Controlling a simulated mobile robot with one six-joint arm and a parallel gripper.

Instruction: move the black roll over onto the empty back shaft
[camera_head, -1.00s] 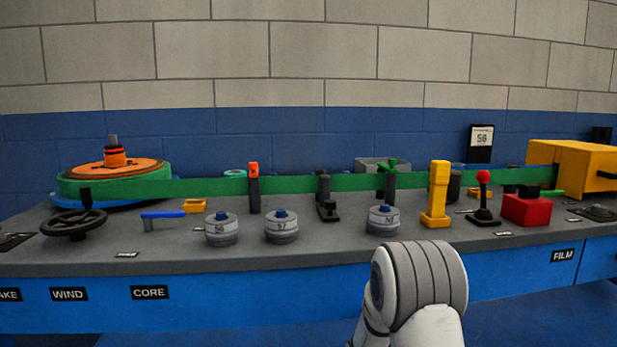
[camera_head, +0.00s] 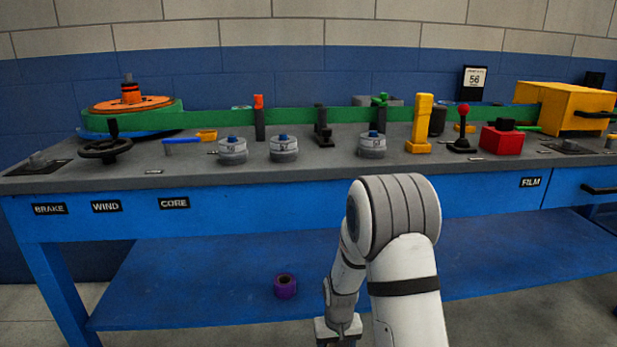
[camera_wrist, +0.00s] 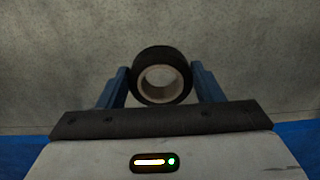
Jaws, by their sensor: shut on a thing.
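The black roll (camera_wrist: 160,55) is a short black ring with a pale core. In the wrist view it sits between the two blue fingers of my gripper (camera_wrist: 160,72), which are shut on it, with its open core facing the camera. In the head view my gripper (camera_head: 338,328) hangs low at the bottom edge, in front of the bench, partly cut off; the roll does not show there. I cannot tell which part is the back shaft.
The blue bench (camera_head: 260,205) carries a green band (camera_head: 210,117), a large reel (camera_head: 130,105), a handwheel (camera_head: 105,148), several grey knobs, a yellow post (camera_head: 420,125) and a red box (camera_head: 502,139). A purple roll (camera_head: 285,287) lies on the lower shelf (camera_head: 190,285).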

